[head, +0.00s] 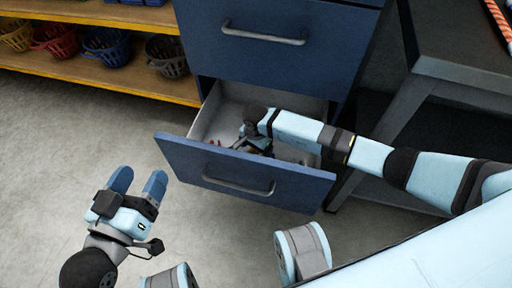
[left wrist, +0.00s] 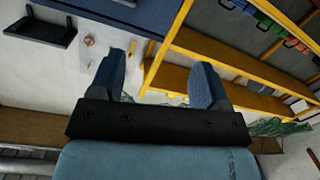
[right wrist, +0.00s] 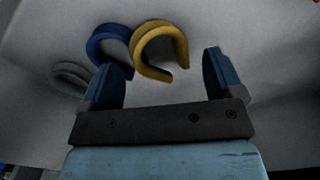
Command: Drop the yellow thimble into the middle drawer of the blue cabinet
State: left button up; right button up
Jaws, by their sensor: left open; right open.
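The blue cabinet (head: 260,75) has one drawer (head: 184,158) pulled open below a shut drawer front. I cannot tell how many drawers it has in all. My right gripper (head: 248,142) is down inside the open drawer. In the right wrist view a yellow thimble (right wrist: 141,52) lies on a pale surface, just beyond and between the fingertips of my right gripper (right wrist: 163,65), which is open and empty. A blue thimble (right wrist: 97,42) and a grey thimble (right wrist: 70,76) lie to its left. My left gripper (head: 138,180) is open and empty, left of the drawer.
A wooden shelf (head: 100,84) with several coloured baskets stands at the back left. A dark grey bench (head: 450,68) stands right of the cabinet, close to my right arm. The floor (head: 60,150) left of the drawer is clear.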

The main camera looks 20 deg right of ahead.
aim_at(256, 152)
pick_arm(q)
jog(key=shift+n+t+y, duration=0.5)
jog(key=shift+t+y, duration=0.3)
jog(key=shift+t, duration=0.1)
jog(key=shift+a+r+p, duration=0.3)
jog(key=shift+r+p, duration=0.6)
jog(key=shift+p, duration=0.3)
jog(key=shift+a+r+p, duration=0.35)
jog(key=shift+r+p, duration=0.5)
jog(key=shift+p, duration=0.35)
jog(key=shift+a+r+p, duration=0.3)
jog(key=shift+r+p, duration=0.6)
jog(key=shift+p, duration=0.3)
pick_arm(e)
notch_tip(256, 152, up, 11)
jog(key=shift+r, duration=0.1)
